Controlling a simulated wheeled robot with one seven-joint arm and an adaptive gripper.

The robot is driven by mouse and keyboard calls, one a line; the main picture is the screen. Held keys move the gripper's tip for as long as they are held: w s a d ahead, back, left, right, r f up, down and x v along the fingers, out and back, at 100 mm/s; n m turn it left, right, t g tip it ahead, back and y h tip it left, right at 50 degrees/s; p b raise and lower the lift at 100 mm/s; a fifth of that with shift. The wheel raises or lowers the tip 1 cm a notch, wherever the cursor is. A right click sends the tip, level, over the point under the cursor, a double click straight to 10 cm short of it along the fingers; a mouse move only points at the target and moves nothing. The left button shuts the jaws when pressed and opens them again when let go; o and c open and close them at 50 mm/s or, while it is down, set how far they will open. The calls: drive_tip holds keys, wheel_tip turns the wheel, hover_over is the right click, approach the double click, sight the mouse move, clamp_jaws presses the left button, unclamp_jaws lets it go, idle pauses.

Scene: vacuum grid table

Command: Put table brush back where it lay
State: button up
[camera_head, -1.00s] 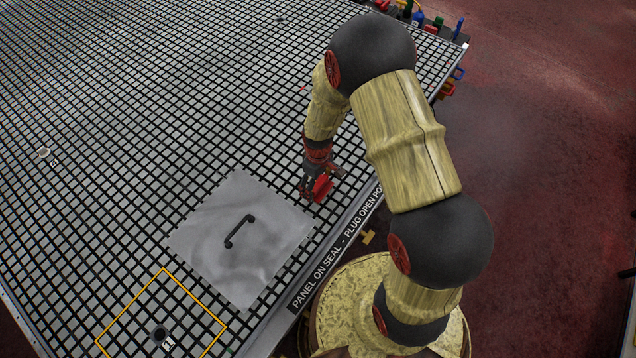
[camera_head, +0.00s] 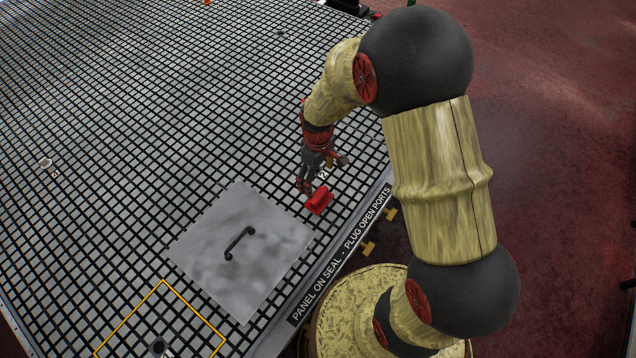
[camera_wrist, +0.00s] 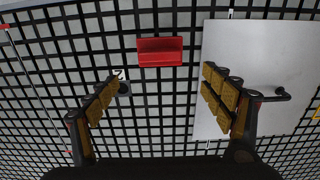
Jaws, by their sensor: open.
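The table brush, a red block-like piece (camera_head: 319,200), lies on the black grid of the table near its front edge, just right of the grey panel. It also shows in the wrist view (camera_wrist: 160,52), ahead of and between the spread fingers, touching neither. My gripper (camera_head: 306,186) is open and empty, a little behind and left of the brush in the head view. Its fingers show wide apart in the wrist view (camera_wrist: 165,98). The brush's underside is hidden.
The grey panel (camera_head: 265,270) with a black handle (camera_head: 236,243) lies on the grid table (camera_head: 150,130) close to the brush. A yellow square outline (camera_head: 190,308) is at the lower left. A port marked 2 (camera_wrist: 124,88) is by my left finger in the wrist view. The grid farther back is largely clear.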

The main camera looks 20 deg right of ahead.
drive_tip(key=s+r+m+t, duration=0.2)
drive_tip(key=s+r, duration=0.3)
drive_tip(key=r, duration=0.8)
drive_tip(key=s+r+m+t, duration=0.2)
drive_tip(key=s+r, duration=0.3)
drive_tip(key=r, duration=0.8)
drive_tip(key=s+r+m+t, duration=0.1)
drive_tip(key=s+r+m, duration=0.1)
drive_tip(key=s+r, duration=0.3)
drive_tip(key=s, duration=0.4)
drive_tip(key=shift+d+r+m+t, duration=0.15)
drive_tip(key=shift+r+m+t, duration=0.15)
drive_tip(key=shift+r+m, duration=0.1)
